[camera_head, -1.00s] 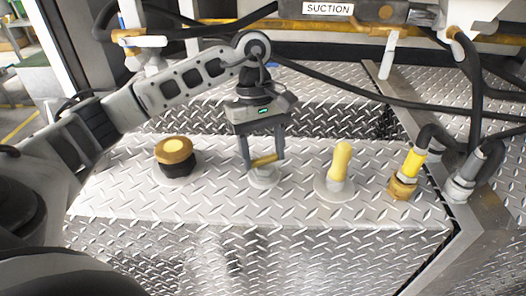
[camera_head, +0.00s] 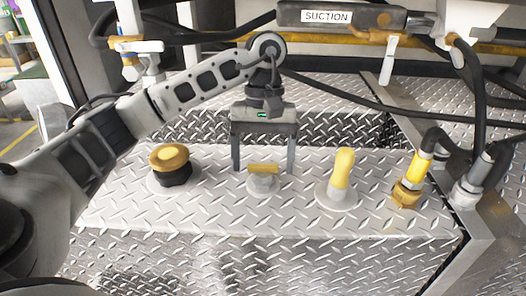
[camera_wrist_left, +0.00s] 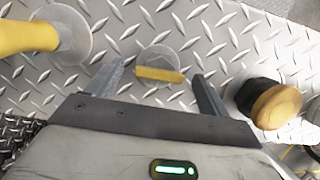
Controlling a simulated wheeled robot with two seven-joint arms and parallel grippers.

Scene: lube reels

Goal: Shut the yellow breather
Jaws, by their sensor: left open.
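A small yellow bar handle (camera_head: 263,168) sits on a round grey fitting (camera_head: 262,184) in the middle of the tread-plate top. I take it to be the breather; no label shows on it. The bar lies nearly left to right in the head view. My left gripper (camera_head: 264,171) is open, with one finger on each side of the bar and gaps between. In the left wrist view the bar (camera_wrist_left: 160,75) lies between the open fingertips (camera_wrist_left: 156,71), touching neither. My right gripper is not in view.
A black fitting with a yellow-brown cap (camera_head: 171,158) stands to the left. A rounded yellow handle (camera_head: 342,168) stands upright to the right. Farther right is a yellow hose coupling (camera_head: 416,168). A black hose (camera_head: 350,95) crosses behind my gripper, below the SUCTION sign (camera_head: 326,17).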

